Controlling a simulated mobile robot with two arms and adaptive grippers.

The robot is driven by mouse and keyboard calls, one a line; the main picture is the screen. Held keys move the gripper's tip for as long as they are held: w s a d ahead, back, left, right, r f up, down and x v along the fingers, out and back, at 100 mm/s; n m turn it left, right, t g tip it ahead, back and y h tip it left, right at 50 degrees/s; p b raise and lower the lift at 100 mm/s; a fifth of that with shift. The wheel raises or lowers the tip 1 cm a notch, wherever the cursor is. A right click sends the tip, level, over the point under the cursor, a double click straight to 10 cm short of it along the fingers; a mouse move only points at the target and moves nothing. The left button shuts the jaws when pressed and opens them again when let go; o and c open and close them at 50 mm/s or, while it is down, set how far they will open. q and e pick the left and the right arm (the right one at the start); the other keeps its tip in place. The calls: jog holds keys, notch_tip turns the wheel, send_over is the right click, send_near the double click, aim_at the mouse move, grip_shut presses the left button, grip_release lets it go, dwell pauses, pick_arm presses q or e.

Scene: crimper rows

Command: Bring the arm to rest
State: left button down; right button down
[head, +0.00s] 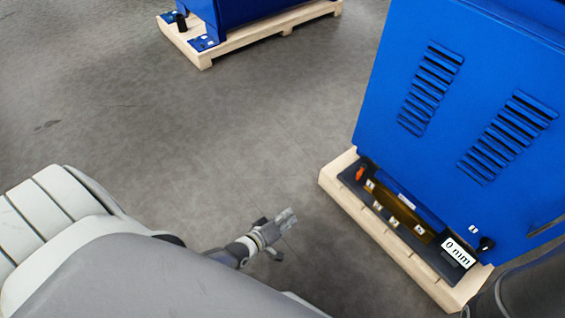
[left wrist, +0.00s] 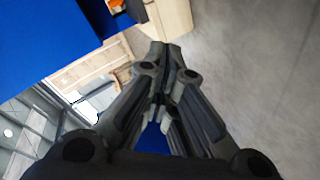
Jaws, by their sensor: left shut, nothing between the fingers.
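My left gripper (head: 287,217) is in the lower middle of the head view, above the grey floor. Its fingers are closed together with nothing between them. In the left wrist view the two fingers of the left gripper (left wrist: 163,62) meet at their tips. The gripper is apart from the blue machine (head: 450,90), to the left of it and its wooden base. My right gripper is not in view.
Another blue machine (head: 235,10) on a pallet (head: 203,61) stands at the back. The floor (head: 210,130) between them is clear.

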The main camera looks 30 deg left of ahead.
pick_arm(q)
jog(key=shift+s+a+r+m+g+p, duration=0.15)
jog(key=shift+s+m+g+p, duration=0.3)
jog(key=shift+s+p, duration=0.6)
